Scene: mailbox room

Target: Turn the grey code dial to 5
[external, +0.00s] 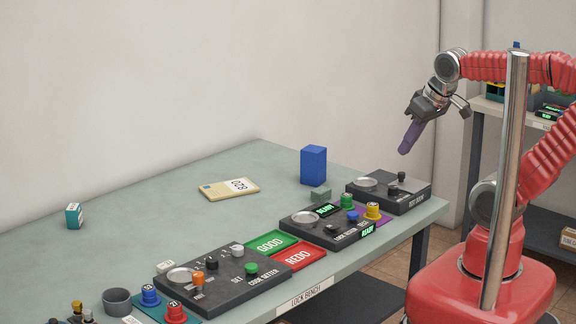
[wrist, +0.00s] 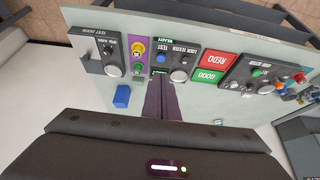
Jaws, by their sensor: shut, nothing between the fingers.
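The code setter (external: 222,278) is a dark panel at the front of the bench. It carries a pale grey knob (external: 237,250), a black knob (external: 212,262), an orange knob (external: 198,279) and a green knob (external: 251,268). The grey knob looks like the code dial; its setting is too small to read. The code setter also shows at the upper right of the wrist view (wrist: 245,73). My gripper (external: 405,150) is shut and empty, high above the bench's far right end, well away from the code setter. Its purple fingers show in the wrist view (wrist: 158,82).
Green GOOD (external: 268,243) and red REDO (external: 299,256) pads lie beside the code setter. The lock tester (external: 312,228) and another dark panel (external: 400,198) stand farther right. A blue block (external: 313,165) stands behind. The left middle of the bench (external: 130,225) is mostly clear.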

